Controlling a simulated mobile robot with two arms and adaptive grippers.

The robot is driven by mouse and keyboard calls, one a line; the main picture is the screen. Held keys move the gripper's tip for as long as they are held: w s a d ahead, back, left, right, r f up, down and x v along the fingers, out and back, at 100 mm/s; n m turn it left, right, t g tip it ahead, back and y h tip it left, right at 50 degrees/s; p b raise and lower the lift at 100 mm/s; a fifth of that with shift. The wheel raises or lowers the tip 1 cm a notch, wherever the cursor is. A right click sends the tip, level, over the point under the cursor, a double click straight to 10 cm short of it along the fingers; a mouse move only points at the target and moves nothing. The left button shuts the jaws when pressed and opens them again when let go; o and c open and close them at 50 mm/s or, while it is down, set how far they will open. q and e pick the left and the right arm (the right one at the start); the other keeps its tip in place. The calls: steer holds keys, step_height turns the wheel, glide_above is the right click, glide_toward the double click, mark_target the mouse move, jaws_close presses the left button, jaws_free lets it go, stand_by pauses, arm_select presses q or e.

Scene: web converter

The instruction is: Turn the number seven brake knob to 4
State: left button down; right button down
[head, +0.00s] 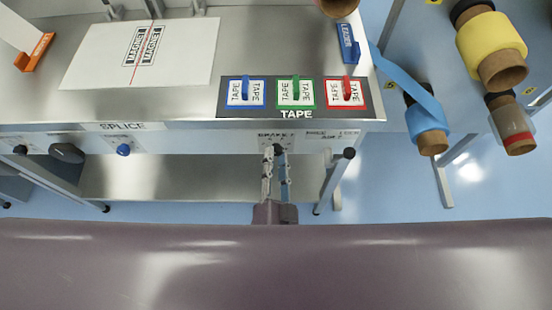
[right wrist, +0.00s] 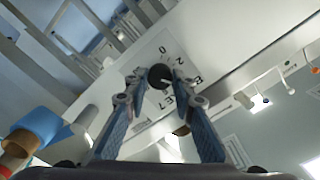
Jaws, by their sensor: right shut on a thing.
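The brake 7 knob (right wrist: 160,76) is a small round black knob with a light pointer line, on a pale panel in the right wrist view. Printed numbers, among them 0 and 2, and partly hidden brake lettering with a 7 surround it. In the head view it sits on the table's front panel below the "BRAKE 7" label (head: 277,136), mostly hidden by the fingers. My right gripper (head: 277,150) reaches up to it; in the right wrist view its fingertips (right wrist: 152,82) are closed around the knob. My left gripper is not in view.
The steel table (head: 190,100) carries a white sheet (head: 100,55) and blue, green and red tape pads. Tape rolls (head: 490,45) stand at right. Open floor shows below.

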steer(key=shift+m, duration=0.5)
steer(key=shift+f, duration=0.1)
steer(key=c, duration=1.6)
jaws_free()
steer(key=shift+s, duration=3.8)
steer(key=s+d+f+n+g+y, duration=0.25)
steer(key=f+n+g, duration=0.2)
steer(key=f, duration=1.05)
steer(key=s+d+f+n+g+y, duration=0.15)
steer(key=s+f+n+g, duration=0.35)
steer(key=f, duration=1)
steer(key=s+d+f+g+h, duration=0.1)
steer(key=s+d+f+g, duration=0.1)
steer(key=s+d+f, duration=0.3)
steer(key=s+d+f+n+g+h, duration=0.1)
steer(key=s+d+f+g, duration=0.2)
steer(key=s+d+f, duration=0.2)
steer(key=s+d+f+n+g+h, duration=0.1)
steer(key=s+d+f+g+h, duration=0.1)
steer(key=s+d+f, duration=0.4)
steer(key=shift+s+d+f+n+g, duration=0.1)
steer(key=shift+s+d+n+g, duration=0.05)
steer(key=shift+d, duration=0.75)
steer(key=shift+s+d+n+g, duration=0.1)
steer(key=shift+s+d, duration=0.05)
steer(key=shift+d, duration=0.7)
